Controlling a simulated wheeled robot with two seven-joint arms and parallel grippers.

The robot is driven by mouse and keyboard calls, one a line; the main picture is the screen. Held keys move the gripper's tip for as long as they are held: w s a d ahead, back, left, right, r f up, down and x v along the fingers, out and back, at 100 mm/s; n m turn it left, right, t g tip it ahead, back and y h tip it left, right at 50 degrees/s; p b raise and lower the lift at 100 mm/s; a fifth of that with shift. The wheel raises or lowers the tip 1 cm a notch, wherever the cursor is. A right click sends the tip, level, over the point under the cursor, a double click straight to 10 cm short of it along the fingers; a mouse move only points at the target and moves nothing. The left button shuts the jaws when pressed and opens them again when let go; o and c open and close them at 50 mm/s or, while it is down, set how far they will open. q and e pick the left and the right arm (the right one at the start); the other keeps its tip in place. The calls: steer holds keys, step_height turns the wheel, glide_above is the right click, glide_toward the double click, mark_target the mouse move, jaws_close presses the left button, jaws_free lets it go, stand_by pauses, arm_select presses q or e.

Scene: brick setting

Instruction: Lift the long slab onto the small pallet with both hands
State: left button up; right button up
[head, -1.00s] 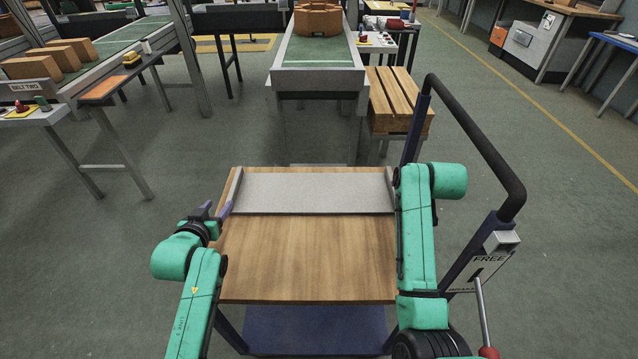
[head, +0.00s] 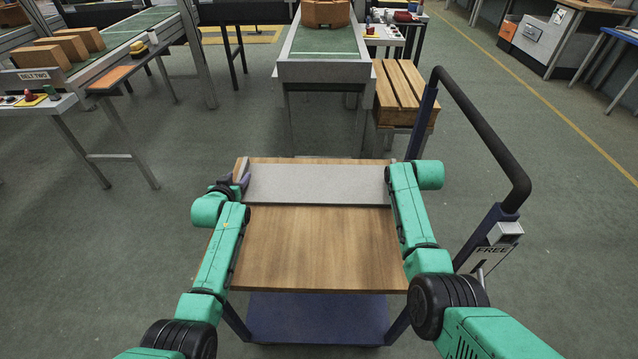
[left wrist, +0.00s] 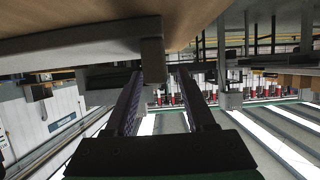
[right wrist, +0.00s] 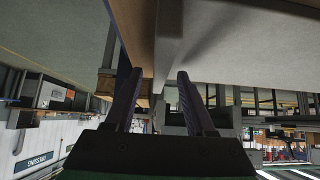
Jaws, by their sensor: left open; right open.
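The long grey slab (head: 315,184) lies flat along the far side of a wooden cart top (head: 318,250), with a raised bar at its left end. The small slatted wooden pallet (head: 402,88) is beyond the cart, to the right. My left gripper (head: 236,181) is open at the slab's left end; in the left wrist view the end bar (left wrist: 152,58) shows close to its fingertips. My right gripper (right wrist: 155,85) is open at the slab's right end, with an end bar (right wrist: 168,45) between or just above its fingertips. My forearm hides it in the head view.
The cart's dark push handle (head: 490,140) rises on the right. A green conveyor (head: 322,68) carrying a brown block (head: 325,13) stands beyond the cart, left of the pallet. Another conveyor (head: 125,48) with boxes is at far left. Floor around the cart is clear.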

arm_select(q)
steer(key=shift+w+f, duration=0.3)
steer(key=shift+w, duration=0.3)
arm_select(e)
steer(key=shift+w+f, duration=0.35)
steer(key=shift+f, duration=0.05)
arm_select(q)
jaws_close()
arm_select(e)
jaws_close()
stand_by(0.4)
